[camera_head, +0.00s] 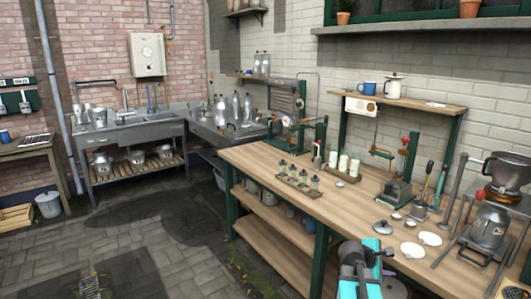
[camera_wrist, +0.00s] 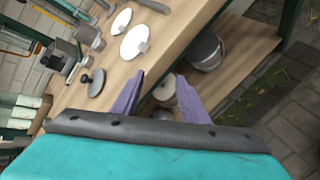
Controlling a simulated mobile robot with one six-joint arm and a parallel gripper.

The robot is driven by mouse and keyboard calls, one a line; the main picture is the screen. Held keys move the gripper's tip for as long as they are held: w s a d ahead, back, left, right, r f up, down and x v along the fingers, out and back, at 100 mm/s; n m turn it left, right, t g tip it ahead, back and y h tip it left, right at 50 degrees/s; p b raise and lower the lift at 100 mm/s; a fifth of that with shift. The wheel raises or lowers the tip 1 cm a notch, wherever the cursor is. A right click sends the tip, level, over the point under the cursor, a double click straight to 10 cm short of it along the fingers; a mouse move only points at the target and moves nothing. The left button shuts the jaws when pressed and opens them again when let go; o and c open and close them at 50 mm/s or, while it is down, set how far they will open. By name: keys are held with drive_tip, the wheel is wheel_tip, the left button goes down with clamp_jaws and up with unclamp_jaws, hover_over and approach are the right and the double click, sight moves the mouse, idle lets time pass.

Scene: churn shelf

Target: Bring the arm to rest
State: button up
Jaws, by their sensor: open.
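My gripper (camera_wrist: 157,85) shows in the wrist view with its two purple fingers spread apart and nothing between them. It hangs beside the long edge of the wooden workbench (camera_wrist: 182,32), pointing across that edge and the lower shelf. In the head view my arm, turquoise and grey, rises at the bottom centre-right in front of the bench (camera_head: 240,152). The fingertips cannot be made out in the head view.
White discs (camera_head: 430,239) and a dark-knobbed lid (camera_head: 382,227) lie near the bench's front edge. A rack of small bottles (camera_head: 298,178) stands further left. A metal pot (camera_wrist: 204,50) is on the lower shelf. The paved floor (camera_head: 130,225) at left is mostly open.

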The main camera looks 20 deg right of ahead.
drive_tip(key=w+a+f+m+y, duration=0.35)
drive_tip(key=a+f, duration=0.65)
drive_tip(key=a, duration=0.4)
drive_tip(key=s+a+f+m+g+y, duration=0.1)
drive_tip(key=a+f+m+y, duration=0.2)
drive_tip(key=a, duration=0.8)
drive_tip(key=s+a+f+m+y, duration=0.15)
drive_tip(key=a+f, duration=0.45)
drive_tip(key=a, duration=0.6)
drive_tip(key=a+f+m+g+y, duration=0.1)
drive_tip(key=a+f+y, duration=0.25)
drive_tip(key=a, duration=0.75)
drive_tip(key=s+f+g, duration=0.2)
drive_tip(key=s+f, duration=0.7)
drive_tip(key=s, duration=0.4)
drive_tip(key=s+f+g, duration=0.3)
drive_tip(key=s+f, duration=0.7)
drive_tip(key=s, duration=0.3)
drive_tip(key=shift+h, duration=0.25)
drive_tip(key=shift+w, duration=0.1)
drive_tip(key=shift+c, duration=1.1)
